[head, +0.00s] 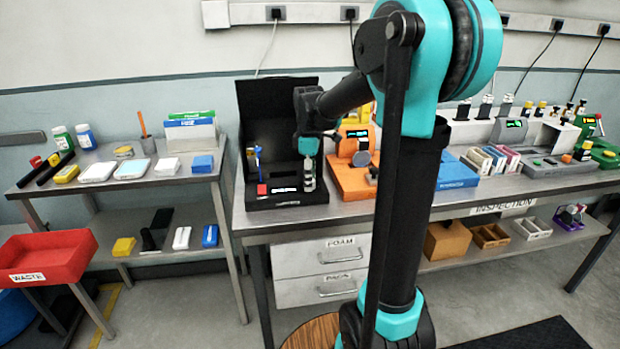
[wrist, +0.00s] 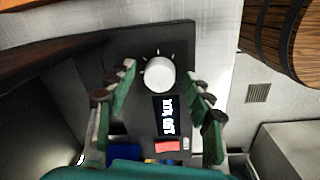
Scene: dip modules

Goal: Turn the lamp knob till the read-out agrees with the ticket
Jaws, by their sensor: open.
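The white round knob (wrist: 158,75) sits on a dark panel (wrist: 120,50), with tick marks around its far side, in the wrist view. Beside it on the panel is the read-out (wrist: 167,116), with pale characters turned sideways that I cannot read surely. My gripper (wrist: 162,72) is open, with its green fingers on either side of the knob and gaps showing. In the head view my gripper (head: 308,176) points down over the black station's base (head: 290,200), and the knob is not clear there. I cannot pick out the ticket surely.
A red block (wrist: 167,146) lies close to the read-out. The black station's tall back panel (head: 280,95) stands behind my gripper. An orange device (head: 350,180) stands close to the right. The left table (head: 100,180) holds bottles, trays and boxes; a red waste bin (head: 48,256) is in front.

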